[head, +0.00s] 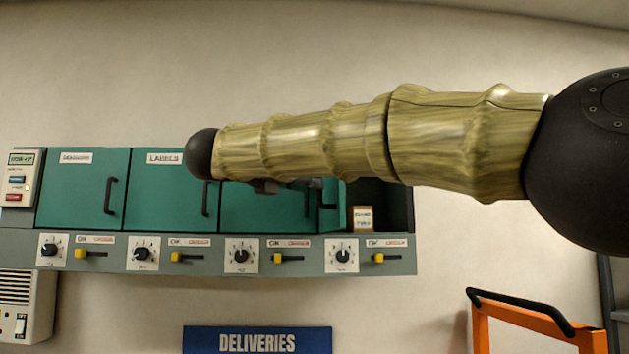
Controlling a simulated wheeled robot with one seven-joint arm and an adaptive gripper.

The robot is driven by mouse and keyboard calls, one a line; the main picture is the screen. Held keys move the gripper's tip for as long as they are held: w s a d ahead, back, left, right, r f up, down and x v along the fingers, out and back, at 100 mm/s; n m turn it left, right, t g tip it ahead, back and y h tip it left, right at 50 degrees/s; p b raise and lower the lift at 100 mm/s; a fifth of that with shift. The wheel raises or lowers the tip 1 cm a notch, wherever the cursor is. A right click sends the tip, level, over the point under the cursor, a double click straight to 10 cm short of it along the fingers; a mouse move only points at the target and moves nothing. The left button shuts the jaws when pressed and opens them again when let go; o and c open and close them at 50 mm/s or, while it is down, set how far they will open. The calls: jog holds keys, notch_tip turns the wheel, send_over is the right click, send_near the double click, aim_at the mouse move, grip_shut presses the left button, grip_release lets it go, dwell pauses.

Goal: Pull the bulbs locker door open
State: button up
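A row of green lockers hangs on the wall. The first door (83,190) has a small label I cannot read, and the second door (155,205) reads LABELS; both are shut. The third door (262,208) looks shut, with a dark handle (307,201) at its right, but my arm hides its label. The fourth locker stands open, its door (333,212) swung out at the left of the opening. No visible label reads bulbs, so I cannot tell which locker that is. My gripper (288,184) is mostly hidden behind my arm; only small dark parts show below it.
A labelled box (362,218) sits inside the open locker. A grey panel (218,262) with several dials and yellow levers runs below the doors. A blue DELIVERIES sign (257,341) is lower down. An orange frame (530,322) with a black bar stands at lower right.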

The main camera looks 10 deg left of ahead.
jog(key=v, duration=0.8)
jog(key=shift+s, duration=0.2)
jog(key=shift+f, duration=0.1)
